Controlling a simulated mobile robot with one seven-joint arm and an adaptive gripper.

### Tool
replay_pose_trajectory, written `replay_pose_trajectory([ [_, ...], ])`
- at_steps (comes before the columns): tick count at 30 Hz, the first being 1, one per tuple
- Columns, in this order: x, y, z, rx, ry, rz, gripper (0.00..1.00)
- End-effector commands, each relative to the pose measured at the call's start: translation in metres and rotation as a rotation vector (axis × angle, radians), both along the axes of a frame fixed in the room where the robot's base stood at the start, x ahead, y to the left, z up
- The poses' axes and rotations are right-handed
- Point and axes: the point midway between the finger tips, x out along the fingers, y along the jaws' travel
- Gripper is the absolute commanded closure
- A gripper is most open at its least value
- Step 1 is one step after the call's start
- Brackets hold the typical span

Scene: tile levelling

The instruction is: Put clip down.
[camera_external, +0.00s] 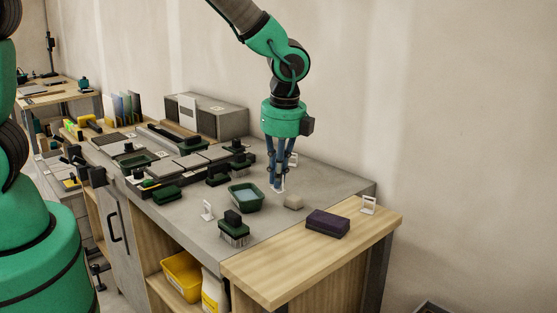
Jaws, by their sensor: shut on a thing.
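My gripper (279,186) points straight down over the right part of the grey worktop (331,192). Its blue fingers are closed on a small white clip (279,188), which is mostly hidden between the fingertips. The clip is at or just above the worktop; I cannot tell whether it touches. Similar white clips stand apart from it: one on the worktop left of the green tub (208,211), one on the wooden board at the right (368,205), and one partly behind my gripper (293,160).
A green tub (246,197) with pale blue contents stands just left of my gripper. Tiles (189,161) and green-black tools fill the left. The worktop right of my gripper is clear.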

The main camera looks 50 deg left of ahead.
Motion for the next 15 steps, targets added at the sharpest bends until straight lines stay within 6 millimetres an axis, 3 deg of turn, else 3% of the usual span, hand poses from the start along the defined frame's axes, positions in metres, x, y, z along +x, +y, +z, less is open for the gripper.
replay_pose_trajectory([
  [8, 0.018, 0.004, 0.001, 0.0, 0.001, 0.016, 1.0],
  [15, 0.066, 0.018, 0.003, 0.001, 0.001, 0.064, 1.0],
])
